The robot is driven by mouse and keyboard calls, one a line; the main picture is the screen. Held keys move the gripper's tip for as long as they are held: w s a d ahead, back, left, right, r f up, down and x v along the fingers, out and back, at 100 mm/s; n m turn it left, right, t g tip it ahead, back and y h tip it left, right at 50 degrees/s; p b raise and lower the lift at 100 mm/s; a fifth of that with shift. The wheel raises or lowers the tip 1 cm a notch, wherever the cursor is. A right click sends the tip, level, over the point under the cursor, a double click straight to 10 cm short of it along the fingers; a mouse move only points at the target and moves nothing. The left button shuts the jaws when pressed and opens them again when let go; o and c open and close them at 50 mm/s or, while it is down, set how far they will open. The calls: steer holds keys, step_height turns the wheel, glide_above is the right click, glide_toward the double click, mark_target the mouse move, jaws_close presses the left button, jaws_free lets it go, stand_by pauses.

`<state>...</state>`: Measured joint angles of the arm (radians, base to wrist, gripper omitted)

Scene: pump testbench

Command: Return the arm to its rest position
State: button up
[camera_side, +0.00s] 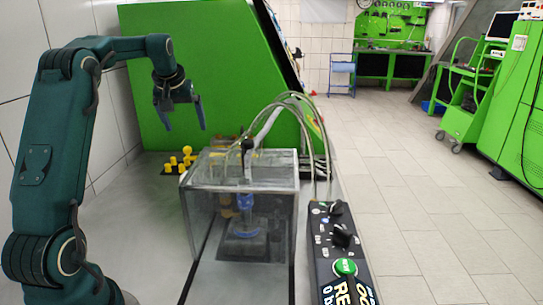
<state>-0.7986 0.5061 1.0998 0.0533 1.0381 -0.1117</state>
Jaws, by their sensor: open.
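My gripper (182,116) hangs from my dark teal arm at the upper left. It points down with its blue fingers apart and nothing between them. It is in the air in front of the green cabinet, above and to the left of the clear box, touching nothing. The clear box (202,225) stands on the bench and holds a blue pump-like part (243,222), seen through its wall. Hoses (310,120) run from the box area in an arc to the right.
Yellow parts (181,160) stand on a dark base left of the box. A control panel (343,240) with black knobs and a green button lies at the front right. A large green cabinet (215,70) stands behind. The tiled floor (410,210) at the right is clear.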

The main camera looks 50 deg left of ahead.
steer(key=w+d+r+m+t, duration=0.25)
steer(key=d+r, duration=0.45)
steer(key=d, duration=0.4)
steer(key=s+d+m+h, duration=0.25)
steer(key=s+d, duration=0.25)
steer(key=d, duration=0.6)
steer(key=s+d+f+m+h, duration=0.2)
steer(key=s+d+f+m, duration=0.3)
steer(key=s+d+f, duration=0.5)
steer(key=s, duration=0.3)
steer(key=shift+s+d+f, duration=0.15)
steer(key=shift+s+d, duration=0.1)
steer(key=shift+s, duration=0.1)
